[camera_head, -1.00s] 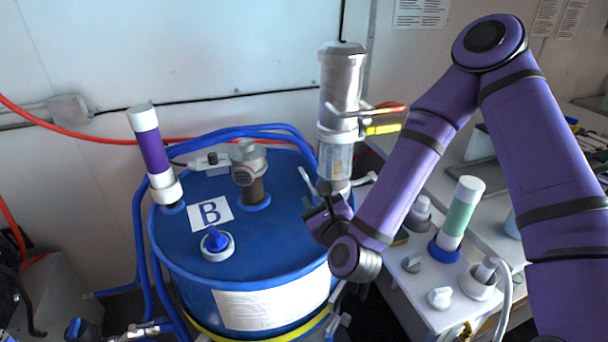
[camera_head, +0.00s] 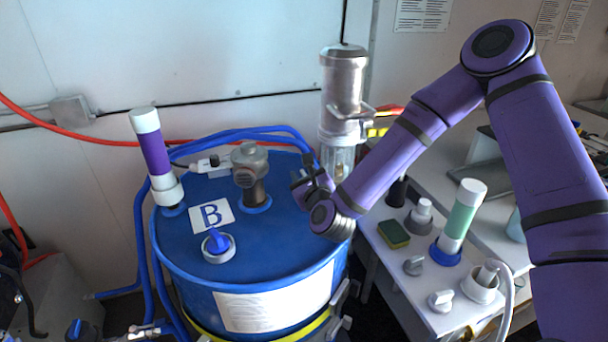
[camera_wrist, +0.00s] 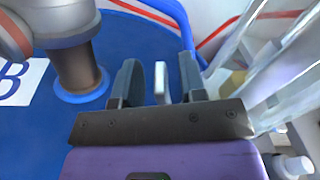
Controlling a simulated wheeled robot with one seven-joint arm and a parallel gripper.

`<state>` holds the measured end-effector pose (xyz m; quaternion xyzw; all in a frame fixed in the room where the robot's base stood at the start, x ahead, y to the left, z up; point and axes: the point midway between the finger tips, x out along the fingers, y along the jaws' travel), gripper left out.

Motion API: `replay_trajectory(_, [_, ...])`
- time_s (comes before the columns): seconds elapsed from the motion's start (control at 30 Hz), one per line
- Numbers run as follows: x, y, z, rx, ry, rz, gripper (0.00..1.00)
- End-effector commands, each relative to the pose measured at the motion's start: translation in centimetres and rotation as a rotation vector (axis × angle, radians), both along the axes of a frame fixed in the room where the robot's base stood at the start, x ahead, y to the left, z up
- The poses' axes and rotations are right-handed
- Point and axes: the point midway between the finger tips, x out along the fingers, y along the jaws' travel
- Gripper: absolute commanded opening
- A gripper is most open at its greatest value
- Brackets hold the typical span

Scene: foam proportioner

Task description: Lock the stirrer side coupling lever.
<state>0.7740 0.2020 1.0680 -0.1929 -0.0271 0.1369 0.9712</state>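The stirrer (camera_head: 342,85), a grey metal cylinder with a clear lower section, stands upright at the back right of the blue drum (camera_head: 225,262). My gripper (camera_head: 304,172) is over the drum top, just left of the stirrer's base. In the wrist view, a small white lever end (camera_wrist: 160,82) stands between the two dark fingers of my gripper (camera_wrist: 160,70). The fingers are open, with a visible gap on each side of the lever. In the head view my gripper hides most of this lever. The clear section (camera_wrist: 275,70) shows at the right of the wrist view.
A grey fitting (camera_head: 249,172) rises from the drum left of my gripper. A purple-and-white tube (camera_head: 154,155) stands further left, and blue hoses (camera_head: 240,131) run behind. A bench (camera_head: 385,270) at right holds a sponge (camera_head: 393,234) and a green-and-white tube (camera_head: 459,218).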

Motion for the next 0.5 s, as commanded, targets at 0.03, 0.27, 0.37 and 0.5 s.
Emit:
replay_trajectory(0.03, [0.14, 0.05, 0.0, 0.0, 0.0, 0.0, 0.38])
replay_trajectory(0.27, [0.22, 0.07, -0.01, 0.0, 0.0, 0.0, 0.38])
replay_trajectory(0.37, [0.21, 0.07, -0.02, 0.0, 0.0, 0.0, 0.24])
replay_trajectory(0.5, [0.21, 0.07, -0.01, 0.0, 0.0, 0.0, 0.0])
